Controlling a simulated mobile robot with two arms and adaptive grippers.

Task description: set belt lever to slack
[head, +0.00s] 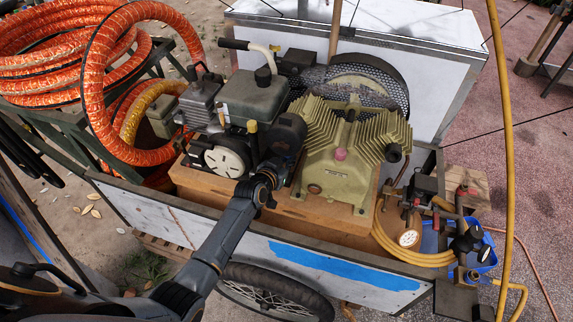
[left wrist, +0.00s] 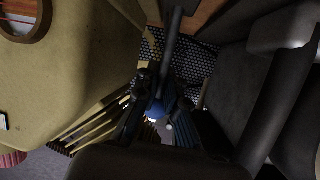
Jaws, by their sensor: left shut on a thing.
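The belt lever shows in the left wrist view as a dark rod (left wrist: 173,45) running down between my fingers, with a blue part at its lower end. My left gripper (left wrist: 162,103) is shut on this lever, one dark finger on each side. In the head view my left gripper (head: 284,166) reaches between the dark engine (head: 252,97) and the olive finned compressor (head: 345,150); it hides the lever there. I cannot read the lever's setting. My right gripper is in neither view.
The belt guard mesh (head: 325,80) and wheel stand behind the gripper. The engine and compressor crowd it on both sides. The cart's front wall (head: 340,275) lies under my arm. Gauges and valves (head: 408,237) are at the right; an orange hose coil (head: 95,60) is at the left.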

